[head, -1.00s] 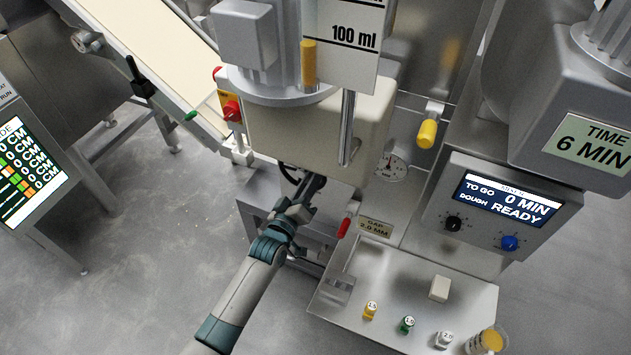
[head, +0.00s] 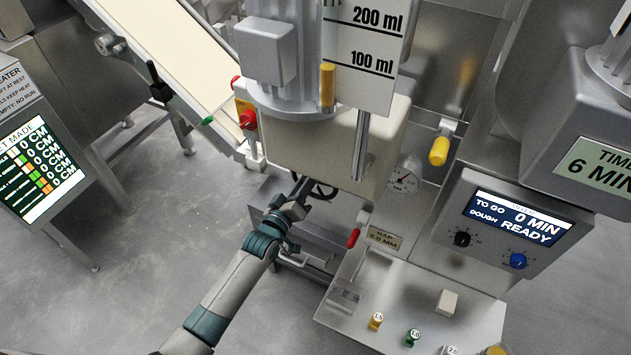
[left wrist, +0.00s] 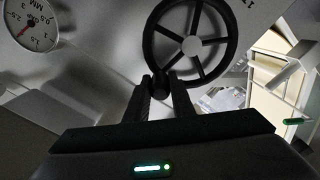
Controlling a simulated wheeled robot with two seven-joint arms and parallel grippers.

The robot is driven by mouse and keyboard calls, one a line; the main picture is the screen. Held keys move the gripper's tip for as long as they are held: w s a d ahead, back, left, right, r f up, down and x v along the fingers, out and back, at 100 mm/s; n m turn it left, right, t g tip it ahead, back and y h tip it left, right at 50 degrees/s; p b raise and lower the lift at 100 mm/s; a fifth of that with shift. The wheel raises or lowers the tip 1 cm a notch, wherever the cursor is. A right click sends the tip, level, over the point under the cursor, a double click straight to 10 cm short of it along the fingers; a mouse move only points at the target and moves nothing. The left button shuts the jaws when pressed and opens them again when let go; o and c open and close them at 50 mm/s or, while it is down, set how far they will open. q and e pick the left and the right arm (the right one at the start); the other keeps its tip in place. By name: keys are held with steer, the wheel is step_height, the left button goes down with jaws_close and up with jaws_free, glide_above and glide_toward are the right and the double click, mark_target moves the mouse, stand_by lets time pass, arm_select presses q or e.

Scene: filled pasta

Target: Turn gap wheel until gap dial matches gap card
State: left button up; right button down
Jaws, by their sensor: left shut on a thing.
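The black spoked gap wheel (left wrist: 226,60) shows in the left wrist view, with a short dark handle (left wrist: 160,77) at its lower left rim. My left gripper (left wrist: 167,82) is shut on that handle. In the head view my left gripper (head: 302,188) reaches under the cream machine body, which hides most of the wheel. The gap dial (left wrist: 30,22), marked in MM, is cut off at the upper left of the wrist view; its red needle lies near the lower left, its exact reading unclear. The gap card (head: 383,238) reads 2.0 MM. My right gripper is not in view.
A red-tipped lever (head: 353,238) sticks out just right of my left gripper. A steel shelf (head: 400,318) with small numbered pegs and a pale block (head: 447,302) is at lower right. A conveyor (head: 165,45) runs at upper left. Floor at left is open.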

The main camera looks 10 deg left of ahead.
arm_select(q)
steer(key=o, duration=0.5)
steer(key=shift+w+a+r, duration=0.1)
steer(key=shift+a, duration=0.25)
steer(key=shift+c, duration=0.2)
steer(key=o, duration=0.6)
steer(key=shift+d, duration=0.1)
steer(key=p+v, duration=0.3)
steer(key=v, duration=0.6)
steer(key=shift+p, duration=0.3)
